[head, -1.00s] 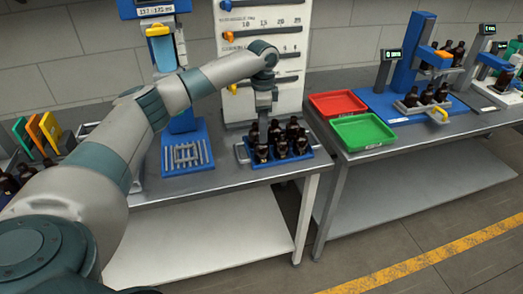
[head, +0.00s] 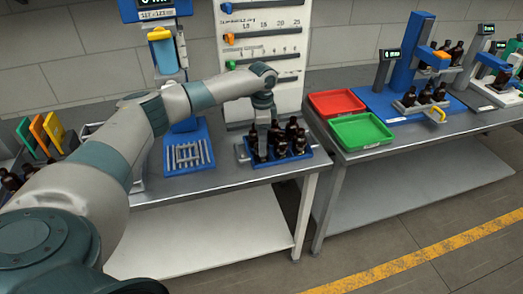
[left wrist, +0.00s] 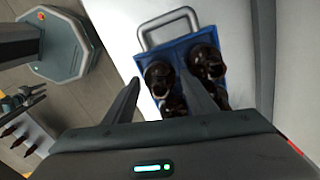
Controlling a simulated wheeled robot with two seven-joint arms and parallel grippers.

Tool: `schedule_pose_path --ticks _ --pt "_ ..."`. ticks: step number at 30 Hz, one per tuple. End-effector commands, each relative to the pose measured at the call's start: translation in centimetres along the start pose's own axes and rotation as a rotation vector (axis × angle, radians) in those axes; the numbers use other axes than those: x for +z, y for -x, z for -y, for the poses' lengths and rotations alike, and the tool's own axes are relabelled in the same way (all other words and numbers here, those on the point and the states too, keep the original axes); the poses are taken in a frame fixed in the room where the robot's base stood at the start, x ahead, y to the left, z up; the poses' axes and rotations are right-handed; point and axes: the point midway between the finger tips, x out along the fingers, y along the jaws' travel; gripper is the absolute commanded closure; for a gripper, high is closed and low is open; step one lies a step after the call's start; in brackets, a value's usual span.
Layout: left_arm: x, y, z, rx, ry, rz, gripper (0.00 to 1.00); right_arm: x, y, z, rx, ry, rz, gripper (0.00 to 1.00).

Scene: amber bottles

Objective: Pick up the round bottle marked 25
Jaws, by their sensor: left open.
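Several dark amber bottles with dark tops (head: 299,143) stand close together in a blue tray with metal handles (head: 308,154) on the left bench. I cannot read any mark on them, so I cannot tell which is marked 25. My left gripper (head: 262,128) points down at the tray's left side, among the bottle tops. In the left wrist view my left gripper (left wrist: 159,78) is open, with one bottle (left wrist: 159,82) showing between its fingers. Another bottle (left wrist: 206,62) is just right of the right finger, and others are partly hidden. My right gripper is not in view.
A white board with sliders (head: 262,20) stands behind the tray. A blue stand (head: 187,150) is to its left. Red (head: 337,102) and green (head: 360,131) trays lie on the right bench, beside a blue station (head: 408,70) with more bottles.

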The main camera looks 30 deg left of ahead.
Motion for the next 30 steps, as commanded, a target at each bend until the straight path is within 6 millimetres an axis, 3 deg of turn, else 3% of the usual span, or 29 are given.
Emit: schedule_pose_path --ticks 4,8,9,22,30 --pt "0.0 0.0 0.0 0.000 0.000 0.000 0.49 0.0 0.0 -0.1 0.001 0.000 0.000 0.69" --pt "0.0 0.0 0.0 0.000 0.000 0.000 0.80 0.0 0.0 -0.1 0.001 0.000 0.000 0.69" --pt "0.0 0.0 0.0 0.000 0.000 -0.001 0.82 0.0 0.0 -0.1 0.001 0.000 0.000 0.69" --pt "-0.1 0.6 0.0 -0.001 0.000 -0.002 0.83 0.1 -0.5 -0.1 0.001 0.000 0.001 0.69" --pt "-0.1 4.0 0.1 -0.003 0.000 -0.004 0.83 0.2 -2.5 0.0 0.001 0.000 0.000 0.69"
